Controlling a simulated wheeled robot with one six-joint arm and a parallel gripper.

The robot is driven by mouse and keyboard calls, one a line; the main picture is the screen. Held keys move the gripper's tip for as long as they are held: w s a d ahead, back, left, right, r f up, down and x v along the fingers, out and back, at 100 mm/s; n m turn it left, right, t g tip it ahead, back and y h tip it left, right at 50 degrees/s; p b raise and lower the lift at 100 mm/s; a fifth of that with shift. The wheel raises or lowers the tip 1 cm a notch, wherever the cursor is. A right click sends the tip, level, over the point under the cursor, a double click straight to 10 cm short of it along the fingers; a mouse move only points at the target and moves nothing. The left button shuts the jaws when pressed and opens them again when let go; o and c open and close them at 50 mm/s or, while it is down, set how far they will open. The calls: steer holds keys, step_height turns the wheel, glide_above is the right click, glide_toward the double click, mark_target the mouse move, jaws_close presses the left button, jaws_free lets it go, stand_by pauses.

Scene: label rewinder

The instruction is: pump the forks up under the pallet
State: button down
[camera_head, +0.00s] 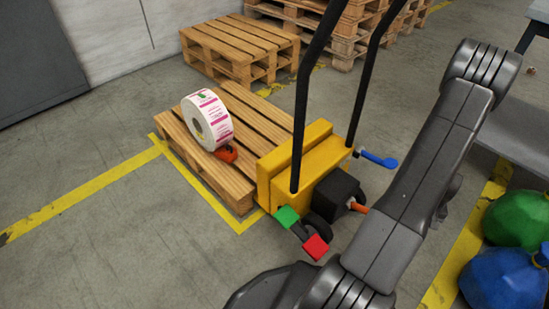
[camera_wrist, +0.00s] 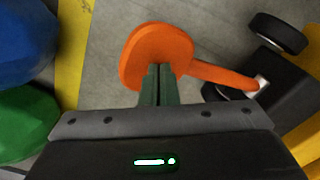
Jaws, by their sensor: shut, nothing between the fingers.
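The yellow pallet truck (camera_head: 278,163) stands at the near right end of the wooden pallet (camera_head: 232,192). Its forks are hidden, so I cannot tell how high they are. An orange lever (camera_head: 357,207) sticks out from its black block (camera_head: 336,193). In the wrist view the lever (camera_wrist: 222,76) ends in a broad orange pad (camera_wrist: 155,47). My gripper (camera_wrist: 158,70) is shut and empty, with its fingertips over the near edge of the pad. I cannot tell whether they touch it. In the head view my arm hides the pad and the gripper.
Green (camera_head: 287,217) and red (camera_head: 315,247) pedals and a blue lever (camera_head: 378,158) are also on the truck. A label roll (camera_head: 207,120) stands on the pallet. Green (camera_head: 520,217) and blue (camera_head: 503,280) bags lie at the right. Stacked pallets (camera_head: 240,45) stand behind.

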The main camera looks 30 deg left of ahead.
step_height(320, 180, down, 12)
steer(key=b, duration=0.5)
step_height(320, 180, up, 13)
steer(key=p, duration=0.8)
steer(key=shift+d, duration=0.1)
steer(key=shift+f, duration=0.1)
step_height(320, 180, down, 13)
steer(key=b, duration=0.8)
step_height(320, 180, up, 13)
steer(key=p, duration=0.8)
steer(key=shift+w, duration=0.1)
